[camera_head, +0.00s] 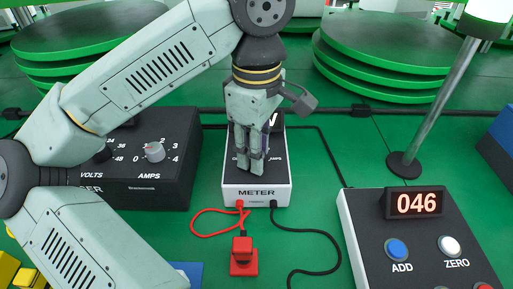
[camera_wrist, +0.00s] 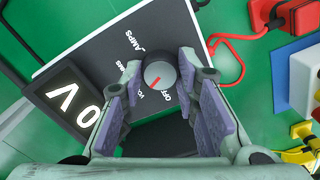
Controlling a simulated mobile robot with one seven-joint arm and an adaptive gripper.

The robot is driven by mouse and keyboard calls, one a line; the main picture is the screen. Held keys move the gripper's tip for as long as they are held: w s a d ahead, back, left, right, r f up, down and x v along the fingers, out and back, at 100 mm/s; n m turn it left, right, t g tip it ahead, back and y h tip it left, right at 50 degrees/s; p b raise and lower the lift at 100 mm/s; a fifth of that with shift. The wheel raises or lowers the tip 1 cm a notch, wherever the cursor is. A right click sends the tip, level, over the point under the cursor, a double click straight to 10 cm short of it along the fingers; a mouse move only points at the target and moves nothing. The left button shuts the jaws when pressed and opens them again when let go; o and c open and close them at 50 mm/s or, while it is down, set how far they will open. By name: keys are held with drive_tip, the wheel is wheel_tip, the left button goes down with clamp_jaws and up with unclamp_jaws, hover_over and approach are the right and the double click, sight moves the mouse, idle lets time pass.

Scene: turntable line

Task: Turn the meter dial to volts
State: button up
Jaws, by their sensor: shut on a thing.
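The meter (camera_head: 256,193) is a white box with a black top, in the middle of the head view. In the wrist view its black face (camera_wrist: 98,45) carries the labels AMPS, OFF and two partly hidden ones, one apparently VOLTS. The dial (camera_wrist: 158,74) is a grey knob with a red mark pointing to the lower left, seemingly near the volts label. My gripper (camera_head: 252,165) points down over the meter and is shut on the dial, with a finger pad on each side in the wrist view (camera_wrist: 157,85). The meter's display (camera_wrist: 68,98) shows a V and a 0.
A black supply box (camera_head: 150,185) with VOLTS and AMPS knobs stands left of the meter. A panel (camera_head: 365,235) reading 046, with ADD and ZERO buttons, is at the right. A red plug (camera_head: 243,257) and cables lie in front. A metal post (camera_head: 440,100) stands at the right.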

drive_tip(key=o, duration=1.2)
drive_tip(key=shift+c, duration=0.2)
wheel_tip(320, 180, up, 12)
